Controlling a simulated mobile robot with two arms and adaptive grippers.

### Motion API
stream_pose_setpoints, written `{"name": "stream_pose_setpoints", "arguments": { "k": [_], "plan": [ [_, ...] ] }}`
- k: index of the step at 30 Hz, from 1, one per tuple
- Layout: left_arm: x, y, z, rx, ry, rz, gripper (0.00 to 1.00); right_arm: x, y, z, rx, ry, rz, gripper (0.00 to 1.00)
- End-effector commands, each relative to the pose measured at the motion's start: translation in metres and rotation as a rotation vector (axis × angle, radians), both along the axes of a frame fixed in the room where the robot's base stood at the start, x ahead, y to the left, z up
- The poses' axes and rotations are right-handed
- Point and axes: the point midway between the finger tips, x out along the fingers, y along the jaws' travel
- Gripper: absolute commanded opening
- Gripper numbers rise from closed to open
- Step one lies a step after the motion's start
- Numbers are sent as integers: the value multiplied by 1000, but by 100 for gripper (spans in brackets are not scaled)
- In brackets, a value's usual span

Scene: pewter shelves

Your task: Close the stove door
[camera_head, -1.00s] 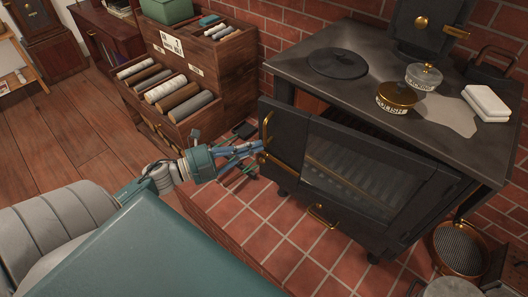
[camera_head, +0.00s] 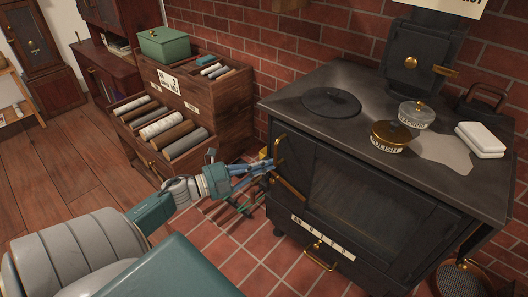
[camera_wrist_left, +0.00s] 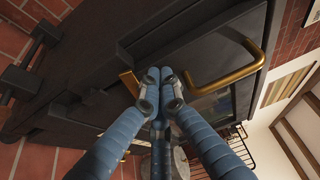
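The black stove door (camera_head: 345,195), with a dark glass window, is on the front of the stove (camera_head: 400,140). It lies almost flush with the stove front; I cannot tell whether it is fully shut. A brass handle (camera_head: 279,150) stands at its left edge and also shows in the left wrist view (camera_wrist_left: 228,72). My left gripper (camera_head: 268,169) is at the door's left edge, just below the handle. In the left wrist view its blue fingertips (camera_wrist_left: 160,76) are together in front of the dark door, beside the handle and not around it. My right gripper is out of view.
A wooden drawer unit (camera_head: 225,105) with rolled cloths stands to the left. A tiled floor (camera_head: 235,255) lies below.

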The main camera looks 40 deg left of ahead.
Motion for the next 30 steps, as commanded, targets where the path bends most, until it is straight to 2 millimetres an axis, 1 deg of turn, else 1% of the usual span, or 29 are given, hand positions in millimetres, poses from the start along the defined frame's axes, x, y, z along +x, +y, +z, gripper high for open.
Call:
{"name": "stream_pose_setpoints", "arguments": {
  "k": [1,5,7,11,18,21,25,30],
  "plan": [
    [8,6,13,1,-21,16,0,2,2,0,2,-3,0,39],
    [4,7,13,1,-22,16,0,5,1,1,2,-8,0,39],
    [-3,10,13,1,-21,17,0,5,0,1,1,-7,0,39],
    [-26,18,10,0,-17,14,0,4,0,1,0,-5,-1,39],
    [-79,36,5,0,-10,9,0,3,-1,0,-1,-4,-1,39],
    [-96,42,5,0,-11,8,0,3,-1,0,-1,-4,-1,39],
    [-112,48,4,0,-11,6,0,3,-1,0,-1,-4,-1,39],
    [-120,51,5,0,-12,5,0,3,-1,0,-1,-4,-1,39]
  ]
}}
